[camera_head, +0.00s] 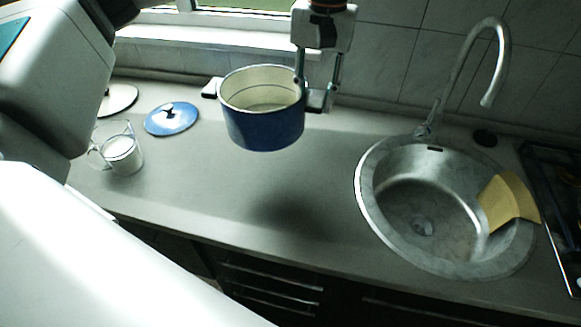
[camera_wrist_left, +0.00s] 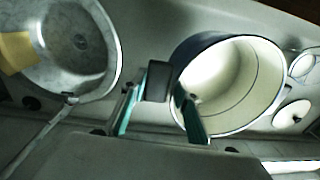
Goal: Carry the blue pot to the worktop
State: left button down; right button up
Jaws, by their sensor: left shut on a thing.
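The blue pot (camera_head: 263,129) has a cream inside and dark side handles. It hangs in the air above the grey worktop (camera_head: 200,195), upright or nearly so, and a dark shadow lies below it. My left gripper (camera_head: 318,92) is shut on the pot's right-hand handle, with a finger on either side. In the left wrist view the pot (camera_wrist_left: 245,85) shows its empty inside, and the dark handle lies between the fingers of the gripper (camera_wrist_left: 160,112). My right gripper is not in view.
A blue lid (camera_head: 172,119), a pale lid (camera_head: 118,99) and a glass jug (camera_head: 121,152) with white contents stand at the left. A steel sink (camera_head: 405,215) with a yellow cloth (camera_head: 507,201) and a tall tap (camera_head: 466,55) is at the right. The middle worktop is clear.

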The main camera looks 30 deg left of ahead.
pick_arm(q)
notch_tip(320, 180, down, 19)
dwell(0.7)
jog(key=shift+f, duration=0.1)
jog(key=c, duration=1.6)
grip_release()
jog(key=shift+o, duration=0.2)
notch_tip(320, 180, up, 12)
jog(key=shift+d, duration=0.25)
